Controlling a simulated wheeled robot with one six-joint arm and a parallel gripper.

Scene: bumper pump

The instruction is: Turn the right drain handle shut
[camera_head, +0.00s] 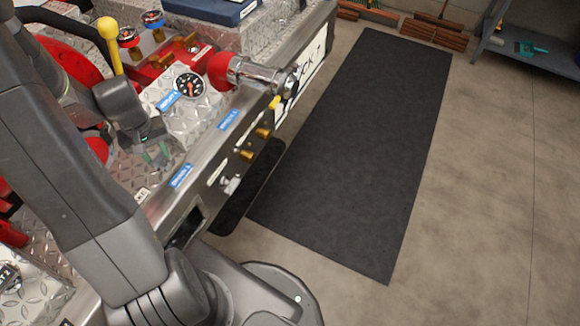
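Small brass fittings (263,133) and another brass fitting (245,154) stick out of the front face of the metal bumper (212,150), below its top edge. A yellow-tipped part (274,102) sits further along the same face. A silver fitting (231,184) is lower down. I cannot tell which of these is the right drain handle, or how far it is turned. My gripper (158,154) hangs over the diamond-plate top, left of these fittings and apart from them. Its fingers are small and partly blurred against the plate, and nothing clear shows between them.
A red-capped silver outlet (245,72) juts from the bumper. A dark mat (350,150) lies on open floor to the right. A shelf (530,45) is at the far right.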

